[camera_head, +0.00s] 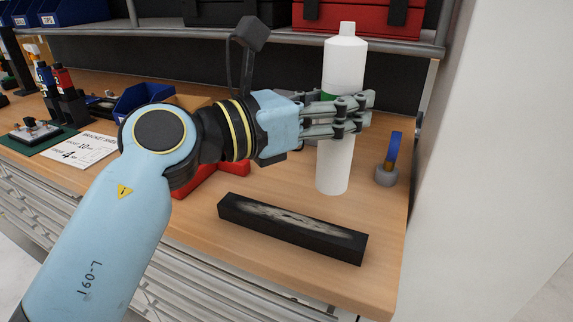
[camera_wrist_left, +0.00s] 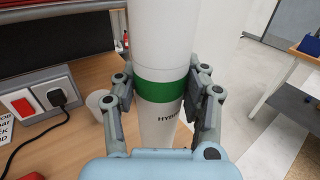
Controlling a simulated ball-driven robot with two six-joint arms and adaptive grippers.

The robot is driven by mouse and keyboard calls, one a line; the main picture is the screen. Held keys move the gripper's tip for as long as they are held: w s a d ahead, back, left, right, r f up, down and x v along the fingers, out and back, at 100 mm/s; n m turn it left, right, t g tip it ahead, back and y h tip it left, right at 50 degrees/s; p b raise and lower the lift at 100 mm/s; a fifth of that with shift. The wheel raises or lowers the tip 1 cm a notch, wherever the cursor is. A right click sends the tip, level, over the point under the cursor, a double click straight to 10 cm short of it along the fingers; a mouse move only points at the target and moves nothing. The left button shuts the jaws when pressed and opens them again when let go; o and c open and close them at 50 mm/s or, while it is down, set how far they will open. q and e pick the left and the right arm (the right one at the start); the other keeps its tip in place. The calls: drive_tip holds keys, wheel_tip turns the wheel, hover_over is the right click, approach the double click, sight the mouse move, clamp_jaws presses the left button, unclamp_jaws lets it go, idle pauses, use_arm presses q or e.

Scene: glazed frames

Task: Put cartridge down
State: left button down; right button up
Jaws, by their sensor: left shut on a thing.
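The cartridge (camera_head: 334,165) is a tall white cylinder with a narrow nozzle cap at the top and a green band. It stands upright at the right end of the wooden workbench. My left gripper (camera_head: 352,112) is shut around its middle, near the green band. In the left wrist view the cartridge (camera_wrist_left: 160,40) rises between the two fingers of the left gripper (camera_wrist_left: 164,105), and part of a dark printed label shows below the band. The fingers hide part of its middle. I cannot tell whether its base touches the bench. My right gripper is not in view.
A black block with a scuffed top (camera_head: 292,228) lies in front of the cartridge on the bench (camera_head: 280,191). A shelf (camera_head: 260,39) runs above the back.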

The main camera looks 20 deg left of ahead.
use_arm(q)
drive_tip(key=w+a+f+b, duration=0.2)
drive_tip(key=w+a+f, duration=0.4)
drive_tip(key=w+f, duration=0.2)
wheel_tip(320, 180, down, 2)
drive_tip(key=shift+a+f+b, duration=0.1)
drive_tip(key=shift+a+b, duration=0.15)
drive_tip(key=shift+b, duration=0.15)
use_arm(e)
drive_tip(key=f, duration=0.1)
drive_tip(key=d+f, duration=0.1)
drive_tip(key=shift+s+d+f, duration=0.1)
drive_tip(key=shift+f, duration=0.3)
use_arm(q)
drive_tip(key=shift+f, duration=0.1)
drive_tip(key=c, duration=0.7)
unclamp_jaws()
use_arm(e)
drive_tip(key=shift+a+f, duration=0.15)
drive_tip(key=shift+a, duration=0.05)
